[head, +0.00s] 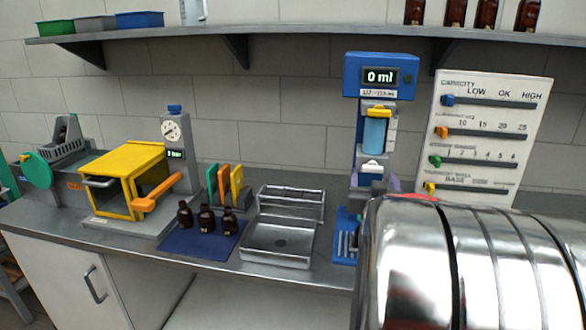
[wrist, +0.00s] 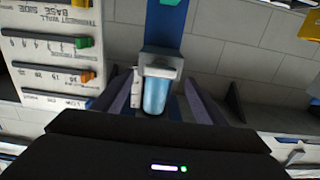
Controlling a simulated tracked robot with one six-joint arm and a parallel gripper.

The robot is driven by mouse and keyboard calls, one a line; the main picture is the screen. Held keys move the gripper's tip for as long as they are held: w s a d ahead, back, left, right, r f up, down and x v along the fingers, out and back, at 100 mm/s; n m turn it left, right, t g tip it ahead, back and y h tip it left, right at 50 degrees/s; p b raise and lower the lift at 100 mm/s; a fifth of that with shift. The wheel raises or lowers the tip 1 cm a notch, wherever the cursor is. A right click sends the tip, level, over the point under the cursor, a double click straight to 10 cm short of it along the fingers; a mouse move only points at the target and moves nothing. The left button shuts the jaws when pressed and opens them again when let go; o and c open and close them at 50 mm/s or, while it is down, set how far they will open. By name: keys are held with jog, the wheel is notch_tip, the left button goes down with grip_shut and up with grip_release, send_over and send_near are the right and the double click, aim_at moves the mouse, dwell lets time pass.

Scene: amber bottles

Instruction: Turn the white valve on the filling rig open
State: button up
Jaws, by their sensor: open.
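The filling rig (head: 381,76) stands against the back wall, right of centre in the head view, with a display reading 0 ml. Below its yellow part hangs a light blue cylinder (head: 374,134), and under that is the white valve (head: 372,167). In the wrist view, which is upside down, the white valve (wrist: 162,67) shows beyond the blue cylinder (wrist: 155,96). My gripper (wrist: 160,92) is open, its two purple-grey fingers spread on either side of the valve and cylinder. Whether they touch the valve is unclear. In the head view my gripper (head: 373,183) is partly hidden by my arm.
A white panel with coloured sliders (head: 490,135) stands right of the rig. A metal tray (head: 278,240), a blue mat (head: 190,240) with brown bottles and a yellow-framed machine (head: 125,180) lie left. A shelf (head: 280,36) runs above. My arm hides the lower right.

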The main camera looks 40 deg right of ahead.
aim_at(373, 170)
jog(key=shift+x, duration=1.9)
jog(key=shift+c, duration=0.5)
jog(key=c, duration=0.9)
jog(key=shift+a, duration=0.2)
jog(key=shift+c, duration=0.3)
jog(key=shift+d, duration=0.1)
